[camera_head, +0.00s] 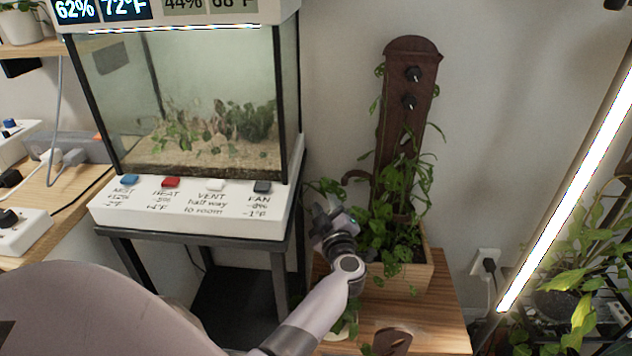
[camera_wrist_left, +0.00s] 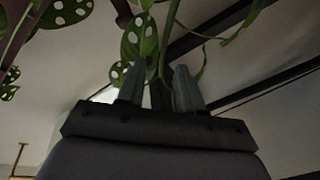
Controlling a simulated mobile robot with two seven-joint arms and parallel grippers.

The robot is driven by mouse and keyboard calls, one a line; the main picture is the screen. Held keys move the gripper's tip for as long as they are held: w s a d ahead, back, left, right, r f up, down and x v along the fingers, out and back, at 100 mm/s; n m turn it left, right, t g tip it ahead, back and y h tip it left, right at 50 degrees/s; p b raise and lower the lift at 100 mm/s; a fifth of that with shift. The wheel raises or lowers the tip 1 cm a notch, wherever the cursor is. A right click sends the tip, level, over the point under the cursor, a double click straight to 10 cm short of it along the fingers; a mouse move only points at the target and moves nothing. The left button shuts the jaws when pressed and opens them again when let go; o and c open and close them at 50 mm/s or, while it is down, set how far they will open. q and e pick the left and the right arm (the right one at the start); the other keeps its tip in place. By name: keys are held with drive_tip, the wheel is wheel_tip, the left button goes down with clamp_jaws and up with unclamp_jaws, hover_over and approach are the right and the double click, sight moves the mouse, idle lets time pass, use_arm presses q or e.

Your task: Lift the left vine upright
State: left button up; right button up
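A leafy vine (camera_head: 327,187) reaches out to the left of the wooden planter box (camera_head: 418,281), at the height of the terrarium's base. A dark brown post (camera_head: 402,120) with black knobs rises from the planter, and other vine growth climbs beside it. My left gripper (camera_head: 322,222) is just below the left vine's leaves. In the left wrist view its two grey fingers (camera_wrist_left: 158,88) stand apart, with a green stem (camera_wrist_left: 164,50) and a holed leaf (camera_wrist_left: 139,37) at or just beyond their tips. I cannot tell whether the stem lies between them. My right gripper is not in view.
A glass terrarium (camera_head: 190,110) on a white button panel (camera_head: 190,205) stands close to the left. The wooden table (camera_head: 440,323) holds the planter and a brown object (camera_head: 392,341). A bright light tube (camera_head: 570,185) slants at the right. The wall between post and tube is clear.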

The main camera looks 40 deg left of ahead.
sight(321, 193)
use_arm(q)
drive_tip(key=shift+f+b+x, duration=0.1)
drive_tip(key=shift+b+x, duration=0.4)
drive_tip(key=shift+x, duration=1.35)
drive_tip(key=shift+f+b+x, duration=0.15)
drive_tip(key=shift+b+x, duration=0.35)
drive_tip(key=shift+x, duration=1.4)
drive_tip(key=shift+s, duration=0.1)
clamp_jaws()
